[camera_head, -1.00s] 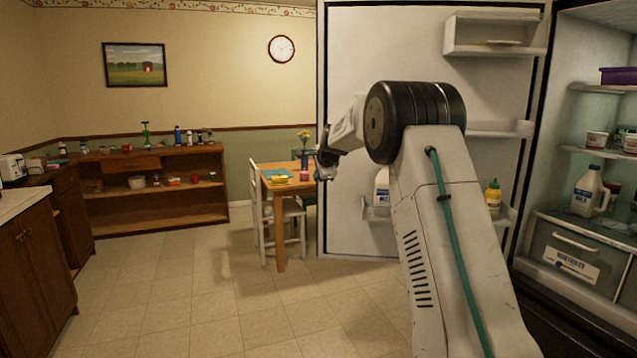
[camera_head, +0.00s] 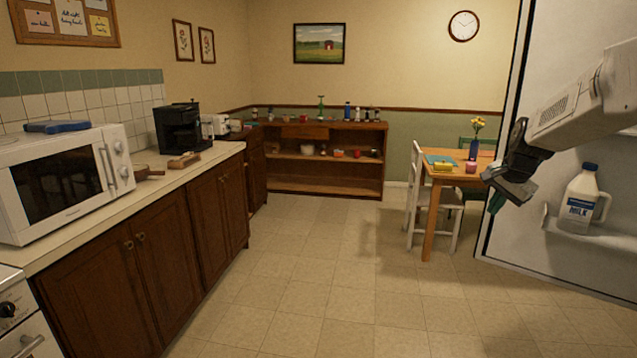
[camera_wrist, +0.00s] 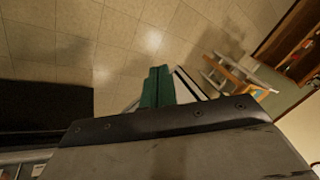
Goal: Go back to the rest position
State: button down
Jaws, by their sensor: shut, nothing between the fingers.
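My gripper (camera_head: 497,200) hangs at the right of the head view, its green fingers pointing down. It is in front of the open fridge door and just right of the small table in the picture. In the wrist view the green fingers (camera_wrist: 157,87) are together over the tiled floor, with nothing between them. My arm reaches in from the right edge of the head view.
The open fridge door (camera_head: 510,230) fills the right, with a milk jug (camera_head: 579,205) on its shelf. A wooden table (camera_head: 433,200) and white chair (camera_head: 413,190) stand beyond. A counter (camera_head: 150,185) with a microwave (camera_head: 65,175) runs along the left. The middle floor (camera_head: 330,270) is clear.

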jog(key=s+a+n+g, duration=0.1)
jog(key=s+a+n, duration=0.3)
jog(key=s, duration=1.1)
jog(key=s+a+n+g, duration=0.1)
jog(key=s+a+n, duration=0.3)
jog(key=s+a, duration=0.4)
jog(key=s+a+r+n+g, duration=0.1)
jog(key=s+a+n, duration=0.3)
jog(key=s, duration=1.7)
jog(key=a, duration=0.3)
jog(key=shift+s, duration=0.35)
jog(key=shift+a+r, duration=0.1)
